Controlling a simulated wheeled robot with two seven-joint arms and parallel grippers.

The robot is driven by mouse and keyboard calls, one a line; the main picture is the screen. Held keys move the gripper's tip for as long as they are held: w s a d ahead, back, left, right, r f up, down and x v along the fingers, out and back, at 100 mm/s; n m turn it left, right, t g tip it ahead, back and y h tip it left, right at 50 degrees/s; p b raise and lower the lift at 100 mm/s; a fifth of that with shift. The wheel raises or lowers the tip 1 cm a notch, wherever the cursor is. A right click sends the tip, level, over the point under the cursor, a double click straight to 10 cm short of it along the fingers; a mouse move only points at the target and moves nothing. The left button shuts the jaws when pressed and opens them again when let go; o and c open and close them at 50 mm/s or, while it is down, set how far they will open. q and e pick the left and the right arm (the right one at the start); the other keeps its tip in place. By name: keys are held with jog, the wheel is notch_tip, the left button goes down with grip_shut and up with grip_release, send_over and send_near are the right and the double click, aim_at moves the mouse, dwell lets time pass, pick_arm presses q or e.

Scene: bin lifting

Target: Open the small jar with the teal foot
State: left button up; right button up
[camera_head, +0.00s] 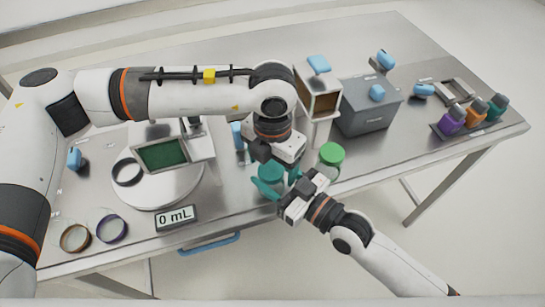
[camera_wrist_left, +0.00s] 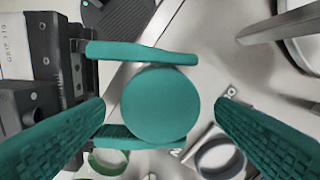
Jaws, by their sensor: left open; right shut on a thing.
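A round teal lid top (camera_wrist_left: 160,103) shows from above in the left wrist view, between the teal fingers of my right gripper (camera_wrist_left: 145,95). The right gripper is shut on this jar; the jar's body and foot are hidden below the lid. My left gripper (camera_wrist_left: 160,140) is open, its fingers spread on either side of the lid and apart from it. In the head view, my left gripper (camera_head: 268,173) points down over the table's front edge. My right gripper (camera_head: 280,191) reaches in from the lower right. Teal parts overlap there, so jar and fingers are hard to separate.
A jar with a green lid (camera_head: 331,154) stands close right of the grippers. A grey box (camera_head: 368,108) and a rack of coloured bottles (camera_head: 473,118) are farther right. A display reading 0 mL (camera_head: 175,218) and loose rings (camera_head: 112,229) lie left. A blue handle (camera_head: 210,244) is at the front edge.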

aim_at(272, 167)
pick_arm(q)
jog(key=shift+c, duration=0.2)
jog(key=c, duration=1.1)
jog(key=shift+r, duration=0.1)
jog(key=shift+r, duration=0.25)
jog(key=shift+r, duration=0.95)
jog(key=shift+r, duration=2)
pick_arm(e)
jog(key=o, duration=1.5)
jog(key=shift+c, duration=0.2)
